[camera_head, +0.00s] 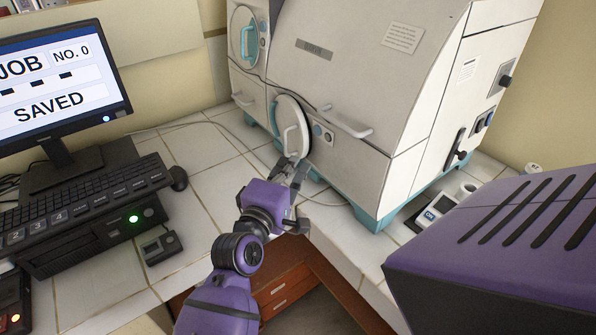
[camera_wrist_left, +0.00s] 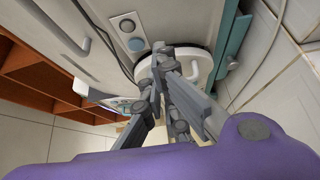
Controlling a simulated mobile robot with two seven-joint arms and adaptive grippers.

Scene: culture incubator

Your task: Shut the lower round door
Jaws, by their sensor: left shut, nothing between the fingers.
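The lower round door (camera_head: 285,114) is a pale disc with a white loop handle, low on the left front of the incubator (camera_head: 345,75). It seems to stand a little out from the front, with a dark line along its right edge. My left gripper (camera_head: 294,168) is shut and empty, its fingertips at the lower part of the door by the handle. In the left wrist view the fingers (camera_wrist_left: 163,52) overlap the white door (camera_wrist_left: 202,65) and hide part of it. I cannot tell whether they touch it. My right gripper is out of view.
An upper round door (camera_head: 236,22) with a teal handle is above left. Two round buttons (camera_head: 322,134) sit right of the lower door. A monitor (camera_head: 60,85), keyboard (camera_head: 85,203) and mouse (camera_head: 178,179) stand left on the tiled bench. A cable loops near the incubator's base.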

